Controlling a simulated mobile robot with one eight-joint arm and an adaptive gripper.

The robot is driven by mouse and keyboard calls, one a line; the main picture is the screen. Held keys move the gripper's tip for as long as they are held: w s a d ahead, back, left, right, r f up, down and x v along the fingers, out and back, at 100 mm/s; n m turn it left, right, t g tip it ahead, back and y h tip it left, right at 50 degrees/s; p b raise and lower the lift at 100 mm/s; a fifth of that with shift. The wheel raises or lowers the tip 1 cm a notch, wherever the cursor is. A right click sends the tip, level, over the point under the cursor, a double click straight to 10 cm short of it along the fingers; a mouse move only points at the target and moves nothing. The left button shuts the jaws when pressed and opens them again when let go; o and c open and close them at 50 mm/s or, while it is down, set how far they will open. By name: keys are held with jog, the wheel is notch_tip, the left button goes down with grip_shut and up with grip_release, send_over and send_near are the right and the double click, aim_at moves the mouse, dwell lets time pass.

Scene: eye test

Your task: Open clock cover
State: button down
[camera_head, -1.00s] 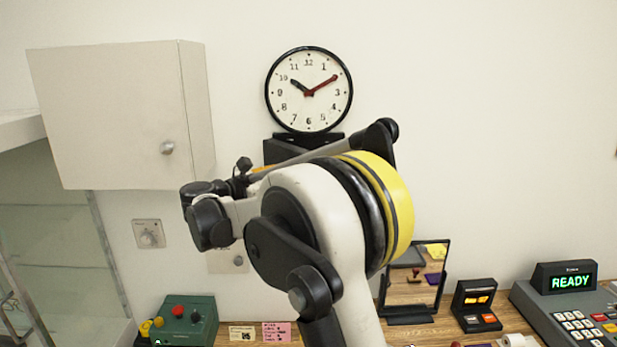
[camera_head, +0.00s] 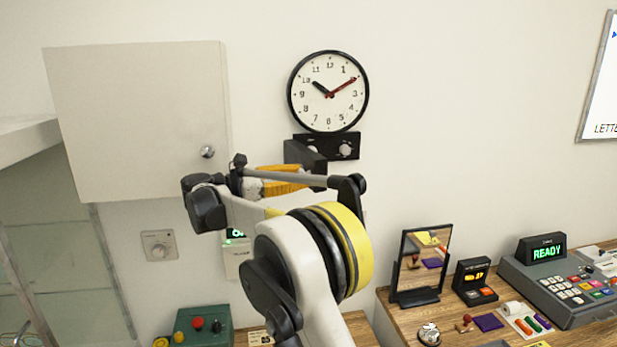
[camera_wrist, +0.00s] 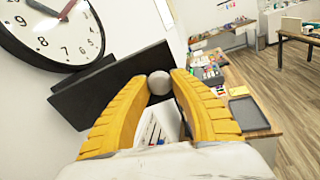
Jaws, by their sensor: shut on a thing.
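A round white clock (camera_head: 328,91) with a black rim hangs on the wall; part of it shows in the wrist view (camera_wrist: 62,38). Under it is a black box with a knobbed face (camera_head: 345,146). A dark panel, seemingly the clock cover (camera_head: 300,153), stands out from the box's left side, swung partly open. In the wrist view, the black panel (camera_wrist: 110,92) lies ahead of my gripper (camera_wrist: 160,86). Its yellow fingers are shut on a round grey knob (camera_wrist: 159,83) at the panel's edge. In the head view my arm hides part of the gripper (camera_head: 284,179).
A white wall cabinet (camera_head: 135,120) with a round knob is close on the left. Below are a wall dial (camera_head: 159,244) and a green control box (camera_head: 203,325). A mirror (camera_head: 420,262) and a register reading READY (camera_head: 562,285) stand on the wooden counter at right.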

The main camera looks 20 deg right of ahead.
jog(key=shift+f, duration=0.15)
jog(key=c, duration=1.1)
grip_release()
jog(key=shift+w, duration=0.1)
jog(key=shift+o, duration=0.2)
jog(key=a, duration=1.2)
jog(key=shift+s, duration=0.3)
